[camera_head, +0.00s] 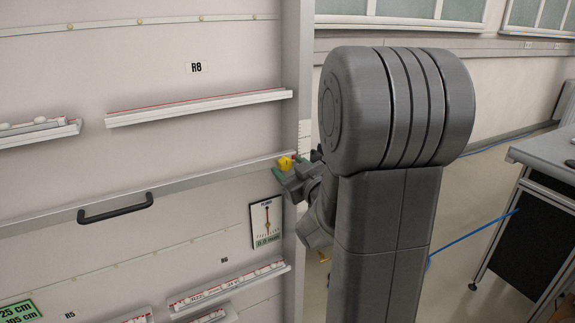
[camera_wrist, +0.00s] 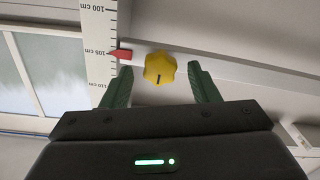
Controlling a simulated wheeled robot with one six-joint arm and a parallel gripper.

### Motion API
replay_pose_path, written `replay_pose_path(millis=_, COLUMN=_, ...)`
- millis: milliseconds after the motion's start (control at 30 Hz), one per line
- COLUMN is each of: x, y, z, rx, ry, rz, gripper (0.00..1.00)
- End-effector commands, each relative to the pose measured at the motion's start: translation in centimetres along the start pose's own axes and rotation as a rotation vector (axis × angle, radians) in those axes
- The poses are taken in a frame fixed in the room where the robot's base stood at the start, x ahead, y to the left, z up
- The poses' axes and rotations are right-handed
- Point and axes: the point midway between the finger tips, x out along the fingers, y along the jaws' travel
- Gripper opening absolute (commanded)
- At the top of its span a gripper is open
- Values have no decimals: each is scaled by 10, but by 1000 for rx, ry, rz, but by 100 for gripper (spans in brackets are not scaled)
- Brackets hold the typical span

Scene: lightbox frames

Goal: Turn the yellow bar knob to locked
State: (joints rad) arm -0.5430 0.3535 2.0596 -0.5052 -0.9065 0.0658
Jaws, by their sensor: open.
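The yellow knob (camera_wrist: 159,69) has a lobed, star-like outline and a short dark mark on its face. In the wrist view the mark runs nearly up and down, on the lower half of the face. The knob also shows in the head view (camera_head: 285,163), small, at the right end of the metal rail. My gripper (camera_wrist: 160,82) is open, with one green finger on each side of the knob and a gap on both sides. In the head view my gripper (camera_head: 289,176) is at the knob, partly hidden by my arm. No locked label is readable.
A white ruler strip (camera_wrist: 101,40) with a red pointer (camera_wrist: 121,55) stands beside the knob. The rail (camera_head: 180,186) carries a black handle (camera_head: 115,208). Ledges with small white items line the panel. A desk (camera_head: 545,155) stands far right.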

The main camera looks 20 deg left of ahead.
Motion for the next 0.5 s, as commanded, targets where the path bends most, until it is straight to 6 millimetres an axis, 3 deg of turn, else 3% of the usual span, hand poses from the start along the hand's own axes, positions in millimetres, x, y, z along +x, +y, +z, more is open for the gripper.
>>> replay_pose_path(millis=133, x=12, y=0, z=0, rx=0, ry=-1, rz=0, gripper=55)
replay_pose_path(millis=433, x=14, y=0, z=0, rx=0, ry=0, rz=1, gripper=55)
replay_pose_path(millis=500, x=14, y=0, z=0, rx=0, ry=0, rz=1, gripper=45)
